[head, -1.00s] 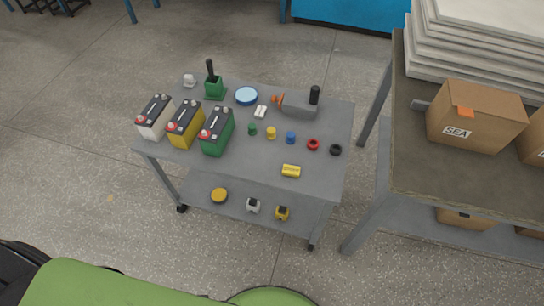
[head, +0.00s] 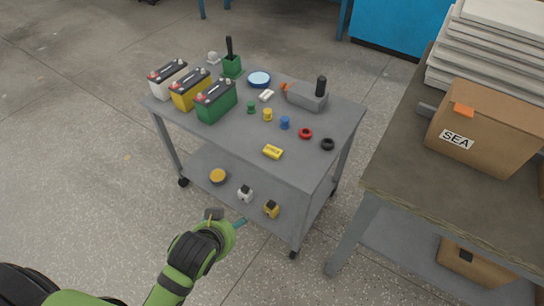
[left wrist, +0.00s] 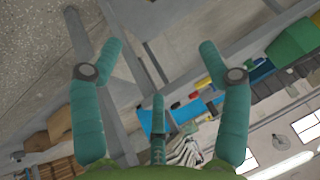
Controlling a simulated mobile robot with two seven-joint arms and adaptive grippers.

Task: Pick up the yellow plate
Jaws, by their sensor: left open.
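A round yellow disc (head: 218,176), which looks like the yellow plate, lies flat on the lower shelf (head: 205,160) of a grey cart, towards its left end. My left gripper (head: 227,219) is in front of the cart, apart from the disc and below it in the head view. In the left wrist view its teal fingers (left wrist: 155,62) are spread wide with nothing between them. I cannot make out the disc in that view. My right gripper is not in view.
A white block (head: 245,194) and a yellow block (head: 271,209) stand right of the disc. The cart's top (head: 235,138) overhangs the shelf and carries batteries, small knobs, rings and a blue dish (head: 259,79). A workbench (head: 400,165) with boxes stands at right.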

